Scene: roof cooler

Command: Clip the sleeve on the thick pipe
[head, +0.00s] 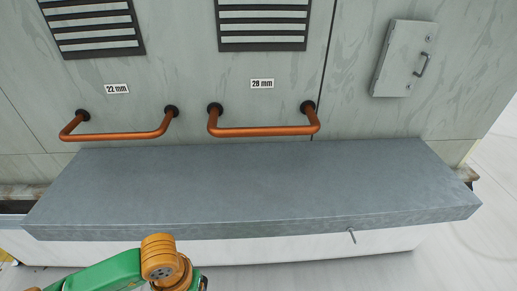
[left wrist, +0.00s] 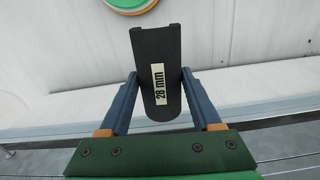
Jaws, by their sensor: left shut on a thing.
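The thick pipe (head: 265,131) is a copper-coloured bar under the "28 mm" label (head: 262,84), held off the wall by a dark mount at each end. No sleeve shows on it. The sleeve (left wrist: 157,48) is a dark channel-shaped piece with a pale "28 mm" label, in the left wrist view. My left gripper (left wrist: 159,74) is shut on it, one blue finger on each side. In the head view part of my left arm shows at the bottom, but that gripper and the sleeve are out of frame. My right gripper is in neither view.
A second copper pipe (head: 115,136) is mounted to the left, under a "22 mm" label (head: 117,89). A grey ledge (head: 250,190) below both pipes is bare. A small hook (head: 351,235) sticks out below its front edge. A handled box (head: 403,58) is on the wall at right.

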